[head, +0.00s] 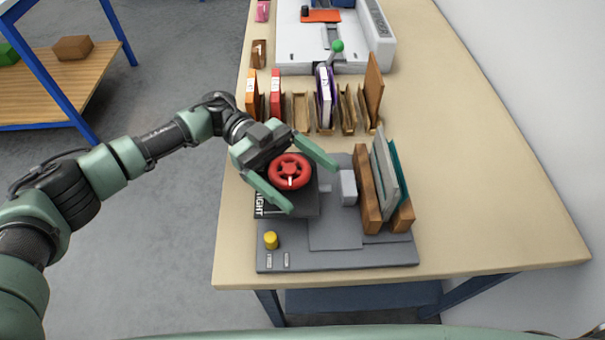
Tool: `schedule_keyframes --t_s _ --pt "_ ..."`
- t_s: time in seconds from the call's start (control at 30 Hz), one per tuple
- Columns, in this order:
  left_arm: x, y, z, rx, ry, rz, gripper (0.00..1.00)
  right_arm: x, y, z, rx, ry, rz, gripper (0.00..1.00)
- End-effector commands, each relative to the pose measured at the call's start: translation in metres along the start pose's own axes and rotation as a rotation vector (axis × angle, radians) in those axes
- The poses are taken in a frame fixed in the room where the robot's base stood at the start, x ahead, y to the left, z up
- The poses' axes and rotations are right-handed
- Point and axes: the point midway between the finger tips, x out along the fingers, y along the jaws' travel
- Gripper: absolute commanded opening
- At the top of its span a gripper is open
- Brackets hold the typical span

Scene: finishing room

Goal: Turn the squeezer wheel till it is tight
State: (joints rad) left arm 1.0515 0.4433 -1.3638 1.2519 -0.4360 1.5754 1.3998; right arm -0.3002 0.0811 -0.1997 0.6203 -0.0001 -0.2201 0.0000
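The red squeezer wheel (289,171) has a white mark on it and sits on a dark block (302,208) with white lettering, part of a grey squeezer on the table. My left gripper (313,187) comes in from the left. Its two green fingers are spread wide on either side of the wheel, with a gap to the rim that I see. Whether the fingers are above the wheel or level with it, I cannot tell. At the squeezer's right side, two brown boards (369,195) stand with a grey and a teal sheet (383,170) between them. My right gripper is out of view.
The squeezer's base (340,258) has a yellow knob (270,240) near the table's front edge. Behind stand several books in wooden slots (301,112) and a white machine (300,45) with a green-knobbed lever. The table (480,190) is clear at right.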

Motion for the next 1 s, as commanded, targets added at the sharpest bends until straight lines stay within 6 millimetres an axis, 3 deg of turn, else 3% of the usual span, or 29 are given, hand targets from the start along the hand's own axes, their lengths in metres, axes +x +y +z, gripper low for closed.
schedule_keyframes --t_s 0.17,0.27,0.8,1.0 --pt "-0.001 0.000 -0.008 0.001 -0.001 -0.002 0.88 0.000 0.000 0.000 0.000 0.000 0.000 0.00" --pt "-0.001 0.000 -0.024 0.004 -0.001 0.000 0.88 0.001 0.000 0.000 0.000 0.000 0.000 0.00" --pt "0.000 0.000 -0.153 0.004 -0.003 0.001 0.88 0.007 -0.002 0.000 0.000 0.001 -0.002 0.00" --pt "0.000 -0.001 -0.186 0.002 -0.002 0.000 0.88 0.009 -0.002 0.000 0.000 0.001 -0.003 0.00"
